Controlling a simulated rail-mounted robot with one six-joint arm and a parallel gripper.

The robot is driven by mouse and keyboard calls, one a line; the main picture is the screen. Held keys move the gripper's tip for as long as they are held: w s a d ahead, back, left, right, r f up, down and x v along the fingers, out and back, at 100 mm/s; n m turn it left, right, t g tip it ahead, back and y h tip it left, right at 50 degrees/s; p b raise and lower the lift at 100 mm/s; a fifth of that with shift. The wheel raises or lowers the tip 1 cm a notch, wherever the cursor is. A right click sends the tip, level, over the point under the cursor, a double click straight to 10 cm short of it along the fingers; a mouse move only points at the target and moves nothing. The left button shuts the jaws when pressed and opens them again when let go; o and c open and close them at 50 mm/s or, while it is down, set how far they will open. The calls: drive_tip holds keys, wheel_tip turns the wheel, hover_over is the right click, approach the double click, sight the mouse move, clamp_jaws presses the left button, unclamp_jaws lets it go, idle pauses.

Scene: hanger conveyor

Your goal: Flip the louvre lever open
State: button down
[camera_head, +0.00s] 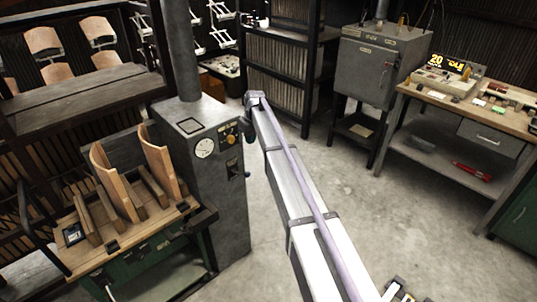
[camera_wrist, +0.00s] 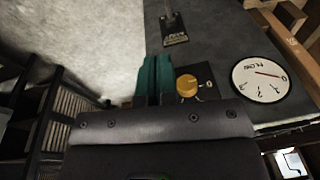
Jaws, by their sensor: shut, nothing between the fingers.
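The grey cabinet (camera_head: 226,210) carries a small dark lever plate (camera_head: 235,169) on its front, below the yellow knob (camera_head: 231,139). A short lever with a bluish tip (camera_head: 247,174) sticks out from it. In the wrist view the labelled lever plate (camera_wrist: 175,38) and part of the grey lever (camera_wrist: 168,13) show at the top; the lever's end is cut off by the frame. My gripper's teal fingers (camera_wrist: 154,76) are shut together and empty, beside the yellow knob (camera_wrist: 187,86) and apart from the lever plate. In the head view my wrist hides the fingers.
A round white gauge (camera_head: 204,147) sits left of the knob. A wooden bench with upright curved panels (camera_head: 117,181) stands left of the cabinet. A dark rack (camera_head: 280,75), a grey box on a stand (camera_head: 370,68) and a workbench (camera_head: 470,100) stand behind and right. The concrete floor between is clear.

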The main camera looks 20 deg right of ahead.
drive_tip(key=shift+n, duration=0.4)
drive_tip(key=f+b, duration=0.4)
drive_tip(key=a+f+b, duration=0.1)
drive_tip(key=f+b, duration=0.3)
drive_tip(key=a+f+b, duration=0.1)
drive_tip(key=f+b, duration=0.4)
drive_tip(key=shift+s, duration=0.15)
drive_tip(key=shift+s+f+b, duration=0.2)
drive_tip(key=shift+f+b, duration=0.05)
drive_tip(key=shift+b, duration=0.1)
